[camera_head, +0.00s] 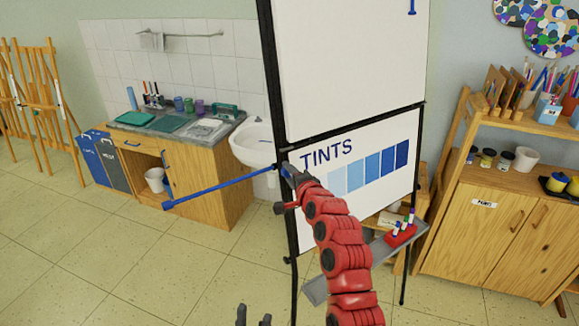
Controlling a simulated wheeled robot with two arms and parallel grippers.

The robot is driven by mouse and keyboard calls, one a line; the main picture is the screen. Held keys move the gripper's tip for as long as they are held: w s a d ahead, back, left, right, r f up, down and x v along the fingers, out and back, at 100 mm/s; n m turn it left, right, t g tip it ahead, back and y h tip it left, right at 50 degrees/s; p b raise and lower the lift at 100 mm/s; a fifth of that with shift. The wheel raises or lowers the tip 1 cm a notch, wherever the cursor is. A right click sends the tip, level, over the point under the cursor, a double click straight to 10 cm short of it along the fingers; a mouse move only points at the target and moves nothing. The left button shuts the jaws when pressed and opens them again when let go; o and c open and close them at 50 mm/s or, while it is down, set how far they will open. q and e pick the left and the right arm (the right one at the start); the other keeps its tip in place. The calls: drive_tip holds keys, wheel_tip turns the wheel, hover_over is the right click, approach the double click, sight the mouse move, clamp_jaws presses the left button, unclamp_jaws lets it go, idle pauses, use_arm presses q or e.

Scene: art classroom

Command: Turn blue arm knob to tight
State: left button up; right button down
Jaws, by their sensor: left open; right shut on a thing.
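A flip chart easel with a black frame (273,95) stands in the middle and carries a white "TINTS" sheet (400,140). A blue arm (222,187) sticks out to the left from its left post, sloping slightly down to a small blue end piece. My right gripper (291,185), on the red arm, is at the root of the blue arm and shut on the blue arm knob. The gripper mostly hides the knob, so its turn position cannot be read. My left gripper (254,317) is low at the bottom edge, open and empty, apart from the easel.
The easel's grey tray (317,290) holds a red marker holder (400,236). A white sink (255,145) and wooden counter (215,180) stand behind left, with a grey-and-blue bin unit (103,160). A wooden shelf cabinet (480,235) stands right. The floor at front left is clear.

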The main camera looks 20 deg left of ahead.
drive_tip(key=shift+r+m+g+p, duration=0.1)
drive_tip(key=shift+m+g+p, duration=0.5)
drive_tip(key=shift+m+p, duration=1.75)
drive_tip(key=shift+m, duration=0.45)
drive_tip(key=shift+c, duration=2.2)
unclamp_jaws()
drive_tip(key=shift+s+d+b, duration=0.1)
drive_tip(key=shift+b, duration=0.25)
